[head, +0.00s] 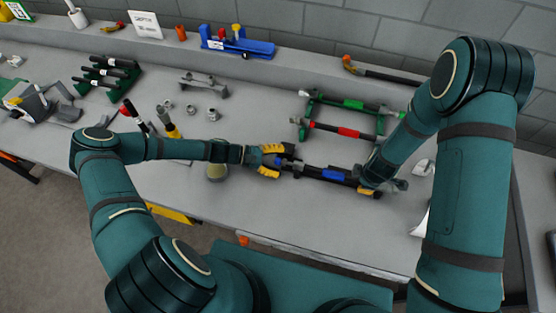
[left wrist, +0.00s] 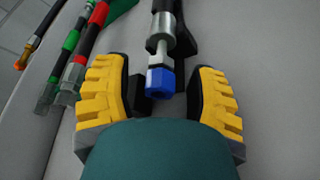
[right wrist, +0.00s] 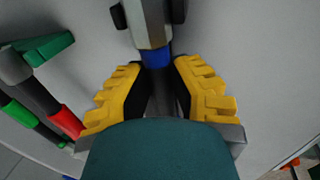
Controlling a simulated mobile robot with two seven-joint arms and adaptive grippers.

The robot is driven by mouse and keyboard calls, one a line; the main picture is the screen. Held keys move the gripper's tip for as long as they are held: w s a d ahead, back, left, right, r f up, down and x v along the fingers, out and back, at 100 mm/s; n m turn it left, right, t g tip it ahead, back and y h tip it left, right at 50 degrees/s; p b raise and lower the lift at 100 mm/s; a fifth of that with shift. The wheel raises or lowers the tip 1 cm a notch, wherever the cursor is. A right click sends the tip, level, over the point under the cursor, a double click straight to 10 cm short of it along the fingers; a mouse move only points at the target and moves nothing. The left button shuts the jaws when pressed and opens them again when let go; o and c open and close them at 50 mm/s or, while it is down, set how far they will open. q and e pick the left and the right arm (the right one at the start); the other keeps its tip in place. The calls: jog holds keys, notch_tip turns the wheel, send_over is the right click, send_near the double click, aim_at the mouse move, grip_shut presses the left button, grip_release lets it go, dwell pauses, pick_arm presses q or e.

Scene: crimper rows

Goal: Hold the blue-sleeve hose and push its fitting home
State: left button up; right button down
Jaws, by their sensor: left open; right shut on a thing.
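The blue-sleeve hose (head: 334,174) lies left to right near the front of the bench, dark with a blue band. My right gripper (head: 374,185) is shut on its right part; the right wrist view shows the blue sleeve (right wrist: 156,58) just beyond the fingers. At the hose's left end, in the left wrist view, are a silver collar (left wrist: 161,27) and a fitting with a blue hex head (left wrist: 159,82). A pale length of stem shows between collar and head. My left gripper (head: 276,160) is open, its fingers on either side of the blue head, with gaps beside it.
A green rack (head: 304,128) behind holds a green-sleeve hose (head: 352,103) and a red-sleeve hose (head: 345,131). A blue tool (head: 238,45) stands on the back ledge. Loose metal fittings (head: 190,109) and handled tools (head: 172,130) lie at left. The front strip of bench is mostly clear.

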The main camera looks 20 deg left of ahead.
aim_at(279, 162)
pick_arm(q)
grip_shut()
pick_arm(e)
jog(key=shift+s+f, duration=0.1)
pick_arm(q)
jog(key=shift+d, duration=1.45)
pick_arm(e)
jog(key=shift+a, duration=0.15)
pick_arm(q)
grip_release()
jog(key=shift+d, duration=0.1)
jog(key=shift+a, duration=0.2)
jog(key=v, duration=1.1)
jog(key=shift+s+a+r, duration=0.1)
jog(key=shift+s+a, duration=0.05)
jog(key=shift+a, duration=0.2)
